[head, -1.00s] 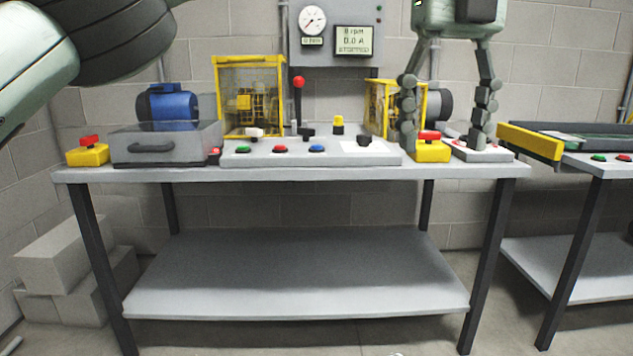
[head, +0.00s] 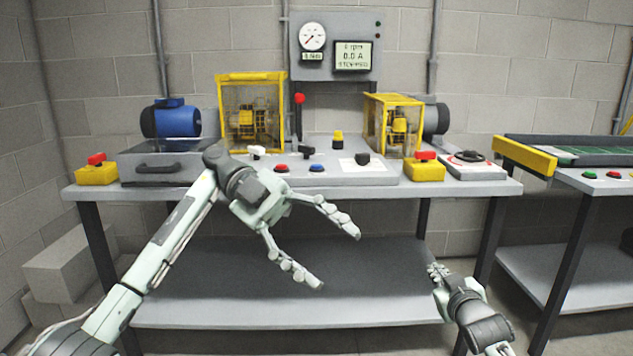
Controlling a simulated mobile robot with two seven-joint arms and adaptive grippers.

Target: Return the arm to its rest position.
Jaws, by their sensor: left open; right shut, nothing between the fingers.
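My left gripper (head: 336,260) is in the middle of the head view, in front of the workbench's front edge. Its two fingers are spread wide with nothing between them. My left arm reaches in from the lower left and hides part of the bench top's left half. My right gripper (head: 436,272) is at the lower right, in front of the bench's lower shelf, low and near its right front leg. Its fingers are together and it holds nothing. Both grippers appear clear of the bench.
The workbench (head: 460,190) carries a blue motor (head: 170,120), yellow guard cages (head: 250,110), a red-knobbed lever (head: 299,99), a button panel (head: 345,180) and yellow stop boxes (head: 425,170). A second table with a conveyor (head: 560,150) stands right. Grey blocks (head: 65,265) lie at left.

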